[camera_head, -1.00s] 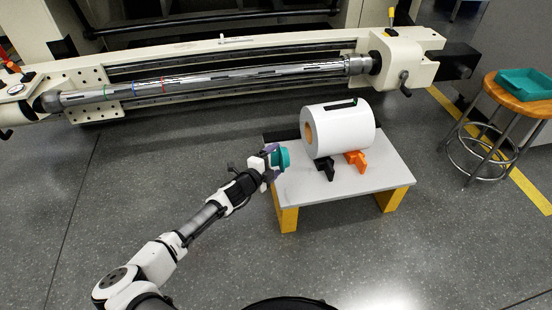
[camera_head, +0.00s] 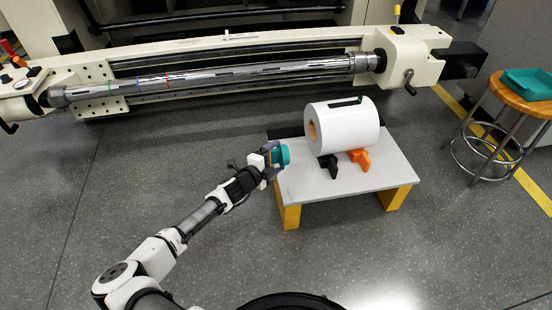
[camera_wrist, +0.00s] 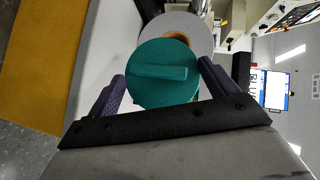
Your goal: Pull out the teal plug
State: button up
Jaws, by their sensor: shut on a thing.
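The teal plug (camera_head: 284,154) is a round disc with a raised bar across its face. My gripper (camera_head: 275,157) is shut on it and holds it at the left edge of the small table, apart from the white roll (camera_head: 350,128). The roll's open brown core (camera_head: 312,130) faces the plug across a gap. In the wrist view the plug (camera_wrist: 165,76) sits between the two purple fingers of my gripper (camera_wrist: 162,80). Behind it, the roll's end (camera_wrist: 189,28) and part of the core show; the plug hides the rest.
The grey table (camera_head: 385,177) on yellow legs bears the roll on black (camera_head: 329,166) and orange (camera_head: 361,159) supports. A long machine shaft (camera_head: 230,75) lies behind. A wooden stool (camera_head: 520,95) with a teal tray (camera_head: 527,82) stands right. Floor left of the table is clear.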

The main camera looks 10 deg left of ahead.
jog(key=shift+s+a, duration=0.35)
jog(key=shift+a, duration=0.5)
jog(key=shift+s+a, duration=0.3)
jog(key=shift+a, duration=0.5)
jog(key=shift+a+p, duration=0.15)
jog(key=shift+p, duration=0.15)
